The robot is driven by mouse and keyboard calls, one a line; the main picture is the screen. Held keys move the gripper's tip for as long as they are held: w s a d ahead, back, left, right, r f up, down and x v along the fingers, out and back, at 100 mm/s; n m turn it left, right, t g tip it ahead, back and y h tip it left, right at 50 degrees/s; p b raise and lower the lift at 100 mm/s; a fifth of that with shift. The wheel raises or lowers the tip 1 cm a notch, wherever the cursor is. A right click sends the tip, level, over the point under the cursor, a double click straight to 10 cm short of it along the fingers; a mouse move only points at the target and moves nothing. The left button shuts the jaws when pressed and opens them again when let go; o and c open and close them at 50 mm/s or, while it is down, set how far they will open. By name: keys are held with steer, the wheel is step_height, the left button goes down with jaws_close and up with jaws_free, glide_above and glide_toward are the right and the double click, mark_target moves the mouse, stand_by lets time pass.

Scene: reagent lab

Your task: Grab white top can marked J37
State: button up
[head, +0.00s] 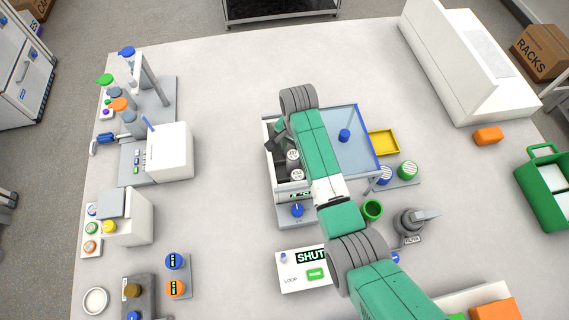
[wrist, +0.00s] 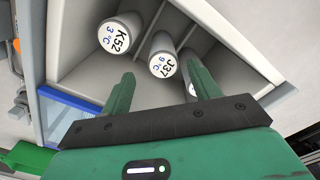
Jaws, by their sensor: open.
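The white-topped can marked J37 (wrist: 163,65) stands in a grey compartmented box, near the middle of the wrist view. A second white-topped can, marked K52 (wrist: 113,37), is to its left, beyond a thin divider. A third white-topped can (wrist: 190,88) is to the right, mostly hidden behind my right finger. My gripper (wrist: 161,82) is open, its green fingertips just short of J37 in the picture, one on each side, with nothing between the pads. In the head view two white can tops (head: 294,155) show in the box beside my arm; their marks are too small to read.
The box (head: 270,165) has upright walls and a blue sliding lid (head: 350,140) to its right. A blue knob (head: 297,210) is at its front. A yellow tray (head: 384,142) and a green cup (head: 372,209) stand close by.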

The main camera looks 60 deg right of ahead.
mark_target(293, 155)
steer(key=f, duration=0.6)
steer(key=shift+w, duration=0.25)
steer(key=shift+a, duration=0.1)
steer(key=c, duration=1.1)
step_height(293, 155, up, 10)
steer(key=shift+c, duration=0.2)
